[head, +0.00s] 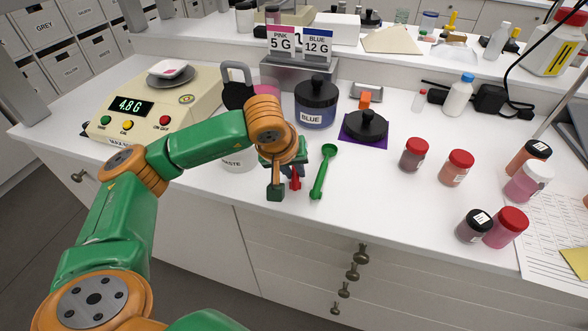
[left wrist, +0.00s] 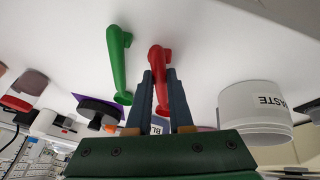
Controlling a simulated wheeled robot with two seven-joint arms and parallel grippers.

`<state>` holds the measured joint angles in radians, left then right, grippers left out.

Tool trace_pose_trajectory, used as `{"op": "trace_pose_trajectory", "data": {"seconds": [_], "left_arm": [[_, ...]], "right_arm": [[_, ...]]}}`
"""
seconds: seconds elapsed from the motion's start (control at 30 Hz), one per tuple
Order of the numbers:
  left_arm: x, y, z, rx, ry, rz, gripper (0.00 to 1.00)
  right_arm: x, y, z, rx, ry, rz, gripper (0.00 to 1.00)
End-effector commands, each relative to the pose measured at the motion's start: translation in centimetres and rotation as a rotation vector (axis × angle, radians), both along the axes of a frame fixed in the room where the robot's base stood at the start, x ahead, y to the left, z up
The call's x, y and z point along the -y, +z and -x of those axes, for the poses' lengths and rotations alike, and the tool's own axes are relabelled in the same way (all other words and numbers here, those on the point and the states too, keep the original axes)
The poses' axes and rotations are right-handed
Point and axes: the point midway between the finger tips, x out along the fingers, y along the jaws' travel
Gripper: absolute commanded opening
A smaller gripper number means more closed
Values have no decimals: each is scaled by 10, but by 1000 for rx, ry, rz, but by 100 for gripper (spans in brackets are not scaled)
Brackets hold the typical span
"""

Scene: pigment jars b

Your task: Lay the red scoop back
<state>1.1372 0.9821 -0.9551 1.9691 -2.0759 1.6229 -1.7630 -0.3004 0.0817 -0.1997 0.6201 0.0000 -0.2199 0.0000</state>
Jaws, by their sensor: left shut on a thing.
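The red scoop (head: 295,182) is held by my left gripper (head: 286,187), low over the front of the white counter; the gripper hides much of it in the head view. In the left wrist view the red scoop (left wrist: 160,62) lies between the two fingers, and my left gripper (left wrist: 159,88) is shut on it. Whether it touches the counter, I cannot tell. The green scoop (head: 323,172) lies on the counter just right of the gripper, apart from it; it also shows in the left wrist view (left wrist: 118,60). My right gripper is not in view.
The white waste tub (head: 238,158) stands close left, behind my arm. The BLUE jar (head: 316,108) and a black lid on a purple pad (head: 366,127) are behind. The scale (head: 150,110) is left. Several red-lidded jars (head: 457,168) stand right. Counter right of the green scoop is clear.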

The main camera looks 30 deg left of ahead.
Motion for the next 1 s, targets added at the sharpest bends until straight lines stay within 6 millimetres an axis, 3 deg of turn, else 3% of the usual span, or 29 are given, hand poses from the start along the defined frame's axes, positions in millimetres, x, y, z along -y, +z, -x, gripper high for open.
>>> {"op": "trace_pose_trajectory", "data": {"seconds": [0.97, 1.0], "left_arm": [[0, -5, 0, 0, 0, 0, 0], [0, -5, 0, 0, 0, 0, 22]], "right_arm": [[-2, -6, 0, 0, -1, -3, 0], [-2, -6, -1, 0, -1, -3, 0]]}}
